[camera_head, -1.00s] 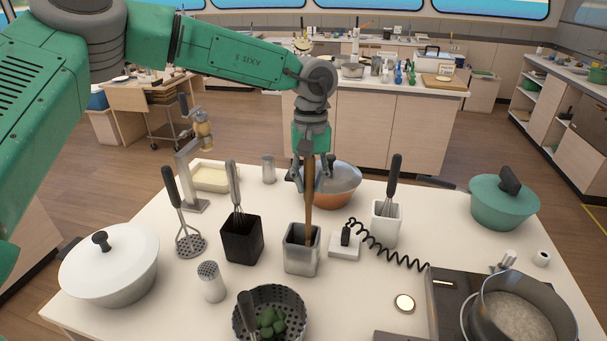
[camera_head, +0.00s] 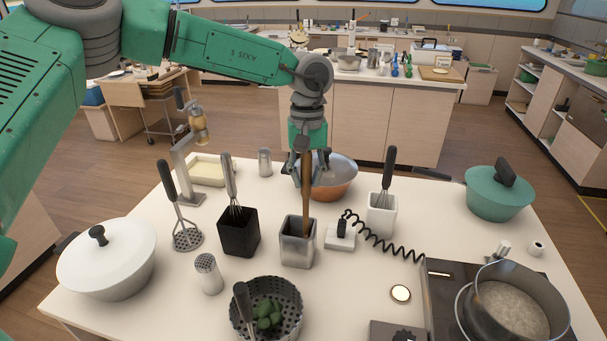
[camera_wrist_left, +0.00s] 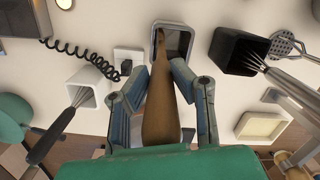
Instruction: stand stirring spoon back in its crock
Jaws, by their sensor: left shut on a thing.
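The wooden stirring spoon (camera_head: 307,205) is upright in my left gripper (camera_head: 308,178), which is shut on it. Its lower end is at the mouth of a square grey metal crock (camera_head: 297,251), and the crock's front wall hides any part below the rim. In the left wrist view the spoon (camera_wrist_left: 160,105) runs between the fingers of the left gripper (camera_wrist_left: 160,80), and its far end overlaps the opening of the crock (camera_wrist_left: 187,40). I cannot tell how deep it reaches. My right gripper is out of view.
A black crock with a whisk (camera_head: 239,238) stands left of the metal crock, and a white crock (camera_head: 381,222) stands to the right. A small box with a coiled cord (camera_head: 340,238) is close on the right.

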